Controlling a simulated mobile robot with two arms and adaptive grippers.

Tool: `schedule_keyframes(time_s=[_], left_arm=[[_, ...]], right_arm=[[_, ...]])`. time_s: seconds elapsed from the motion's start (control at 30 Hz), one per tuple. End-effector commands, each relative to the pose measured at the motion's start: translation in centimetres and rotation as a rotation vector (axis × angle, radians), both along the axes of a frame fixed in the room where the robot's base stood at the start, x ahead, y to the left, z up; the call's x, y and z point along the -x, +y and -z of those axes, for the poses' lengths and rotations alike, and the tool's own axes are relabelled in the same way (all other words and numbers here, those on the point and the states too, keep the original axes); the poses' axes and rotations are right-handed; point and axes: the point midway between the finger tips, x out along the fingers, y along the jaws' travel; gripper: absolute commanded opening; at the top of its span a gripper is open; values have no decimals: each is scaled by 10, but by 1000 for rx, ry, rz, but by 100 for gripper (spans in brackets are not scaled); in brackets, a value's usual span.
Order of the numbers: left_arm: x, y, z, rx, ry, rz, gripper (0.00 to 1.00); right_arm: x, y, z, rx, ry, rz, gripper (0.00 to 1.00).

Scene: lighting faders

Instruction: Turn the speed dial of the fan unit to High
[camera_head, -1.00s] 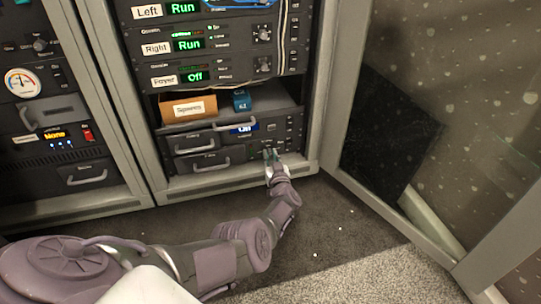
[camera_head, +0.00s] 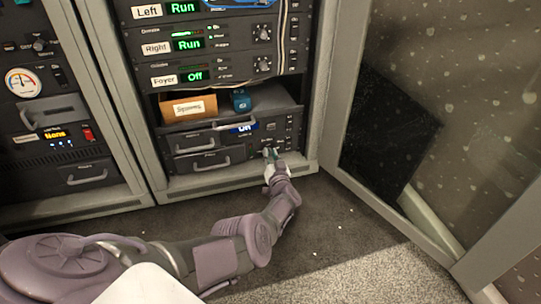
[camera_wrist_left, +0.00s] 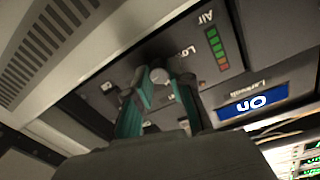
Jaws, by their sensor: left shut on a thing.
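The fan unit (camera_head: 283,132) is a dark panel low in the right-hand rack, with a blue lit "On" display (camera_head: 244,127). In the left wrist view its panel appears turned over, with the "On" display (camera_wrist_left: 252,105), an "Air" light bar in green and red (camera_wrist_left: 217,48) and a label starting "Lo". The grey round speed dial (camera_wrist_left: 159,75) sits between my fingertips. My left gripper (camera_head: 270,153) is shut on the dial, its teal-lined fingers (camera_wrist_left: 158,85) on either side. The fingers hide part of the dial and nearby labels, so its pointer cannot be read. My right gripper is not in view.
Drawers with handles (camera_head: 211,160) are left of the gripper. A shelf above holds an orange-brown box (camera_head: 189,108) and a blue cube (camera_head: 241,100). An open glass door (camera_head: 400,150) stands to the right.

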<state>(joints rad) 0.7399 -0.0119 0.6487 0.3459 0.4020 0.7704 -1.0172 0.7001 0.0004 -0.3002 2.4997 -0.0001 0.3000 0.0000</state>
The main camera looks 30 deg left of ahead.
Motion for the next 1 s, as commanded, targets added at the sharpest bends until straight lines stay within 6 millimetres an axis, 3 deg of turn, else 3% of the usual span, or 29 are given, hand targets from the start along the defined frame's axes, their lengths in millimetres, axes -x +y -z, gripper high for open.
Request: schedule_keyframes(time_s=[0.03, 0.17, 0.67, 1.0], left_arm=[[0, -1, 2, 0, 3, 1, 26], [0, -1, 1, 0, 2, 2, 47], [-1, -1, -7, 0, -2, -1, 47], [0, -1, -43, 3, -5, -1, 47]], right_arm=[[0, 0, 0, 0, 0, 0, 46], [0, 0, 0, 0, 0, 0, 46], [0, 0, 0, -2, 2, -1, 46], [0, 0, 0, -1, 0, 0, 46]])
